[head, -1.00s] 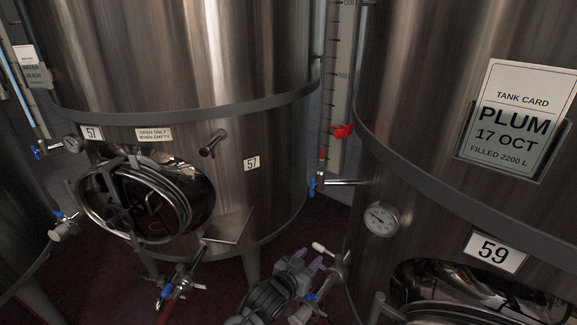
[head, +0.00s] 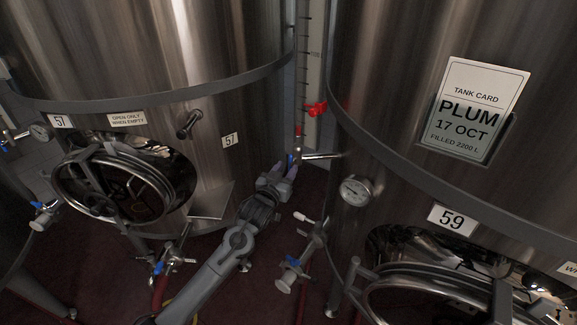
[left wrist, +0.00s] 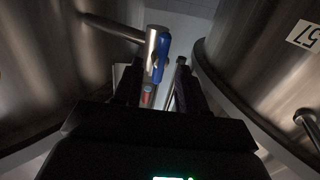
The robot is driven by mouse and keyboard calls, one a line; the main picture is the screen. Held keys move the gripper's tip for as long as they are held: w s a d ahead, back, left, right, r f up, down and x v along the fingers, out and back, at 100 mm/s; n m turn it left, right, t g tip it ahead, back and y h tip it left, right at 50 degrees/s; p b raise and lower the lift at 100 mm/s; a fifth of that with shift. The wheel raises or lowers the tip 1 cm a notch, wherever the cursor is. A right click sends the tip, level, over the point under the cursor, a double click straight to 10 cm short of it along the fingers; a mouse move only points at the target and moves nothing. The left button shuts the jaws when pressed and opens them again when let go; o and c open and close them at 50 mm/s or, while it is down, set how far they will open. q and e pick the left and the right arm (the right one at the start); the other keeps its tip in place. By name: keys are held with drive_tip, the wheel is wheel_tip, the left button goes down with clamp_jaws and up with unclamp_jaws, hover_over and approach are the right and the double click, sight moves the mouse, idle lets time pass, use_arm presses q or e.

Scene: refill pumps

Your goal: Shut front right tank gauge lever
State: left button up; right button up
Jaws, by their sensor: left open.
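The gauge lever is a small blue handle (head: 291,160) on the valve at the foot of the sight gauge, at the end of a short steel pipe (head: 322,156) from tank 59. My left gripper (head: 284,171) is just below and in front of it, and its fingers partly hide the valve. In the left wrist view, the blue lever (left wrist: 161,57) lies roughly in line with the gap between the fingers of my open left gripper (left wrist: 156,75), beside the steel valve body (left wrist: 150,48). I cannot tell whether a finger touches it. My right gripper is not in view.
Tank 57 (head: 240,95) stands left and tank 59 (head: 400,60) right, with a narrow gap between them. Another blue-handled valve (head: 291,268) and a dial (head: 355,191) are close to my arm.

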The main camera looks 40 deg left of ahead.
sight(291, 163)
use_arm(q)
drive_tip(key=shift+x, duration=1.4)
drive_tip(key=shift+c, duration=0.5)
clamp_jaws()
